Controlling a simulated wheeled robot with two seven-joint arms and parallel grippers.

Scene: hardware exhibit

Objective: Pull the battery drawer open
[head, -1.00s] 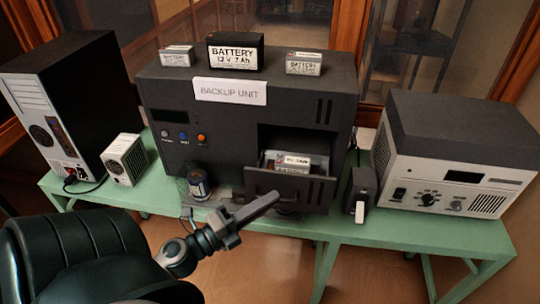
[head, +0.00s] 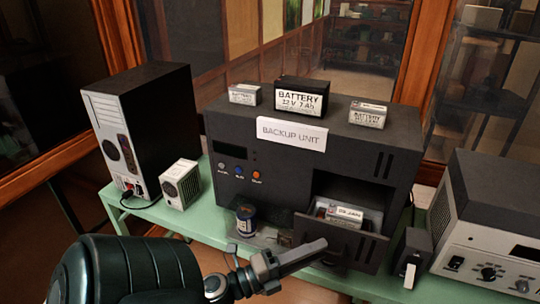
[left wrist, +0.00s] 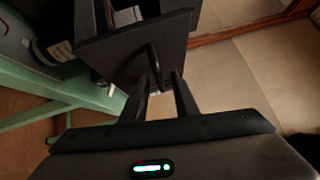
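The battery drawer (head: 345,243) sticks out of the lower right of the dark backup unit (head: 232,130). Its front stands clear of the unit, and labelled batteries (head: 345,213) show inside. My left gripper (head: 318,245) is in front of the drawer front, near its middle. In the left wrist view, the drawer front (left wrist: 125,42) has a dark upright handle (left wrist: 153,62). My left gripper's fingers (left wrist: 161,78) are apart, with the handle's near end at or between their tips. I cannot tell whether they touch it. My right gripper is not in view.
The unit stands on a green table (head: 190,218). A small cylinder (head: 246,222) sits left of the drawer. A small black box (head: 412,255) and a large grey device (head: 490,225) stand to its right. Open floor (left wrist: 235,75) lies beyond the table edge.

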